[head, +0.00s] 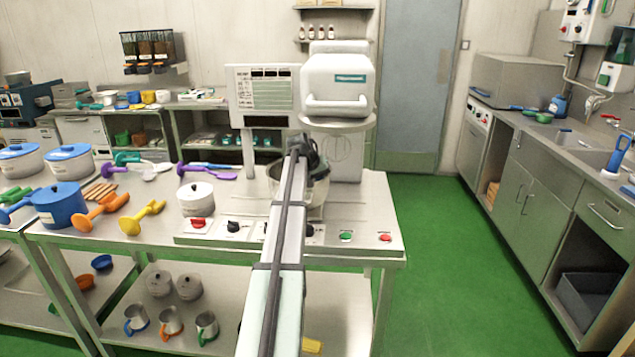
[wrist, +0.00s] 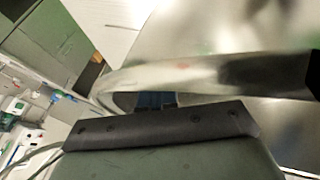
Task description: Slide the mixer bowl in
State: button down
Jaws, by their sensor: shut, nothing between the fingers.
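The mixer (head: 338,85) is a white machine standing at the back right of the steel table. The mixer bowl (head: 319,190) is shiny metal and sits below the mixer head, partly hidden behind my arm. My gripper (head: 308,152) is dark and shut, at the bowl's upper front in the head view. Its fingertips are hard to make out there. In the wrist view a curved shiny metal rim (wrist: 170,72), apparently the bowl's, fills the middle very close to the gripper. I cannot tell whether the gripper touches it. Whether the bowl is fully seated is hidden.
A control strip with red (head: 385,238) and green (head: 346,237) buttons runs along the table's front. A white lidded pot (head: 196,199) stands left of the bowl. A blue pot (head: 60,207) and colourful utensils lie further left. Green floor (head: 440,260) is clear at right.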

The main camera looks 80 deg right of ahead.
jog(key=shift+w, duration=0.1)
jog(key=shift+w+a+r, duration=0.1)
jog(key=shift+w+a, duration=0.05)
jog(key=shift+w, duration=0.1)
jog(key=w+a+r, duration=0.5)
jog(key=w+r, duration=0.2)
jog(key=r, duration=0.2)
jog(key=w+a+n+h, duration=0.1)
jog(key=w+a+n, duration=0.1)
jog(key=w, duration=0.9)
jog(key=w+a+n, duration=0.1)
jog(key=w+a, duration=0.2)
jog(key=w, duration=0.7)
jog(key=s+d+f+m, duration=0.3)
jog(key=s+d+f, duration=0.2)
jog(key=s+f, duration=0.3)
jog(key=shift+s+g, duration=0.2)
jog(key=shift+g, duration=0.1)
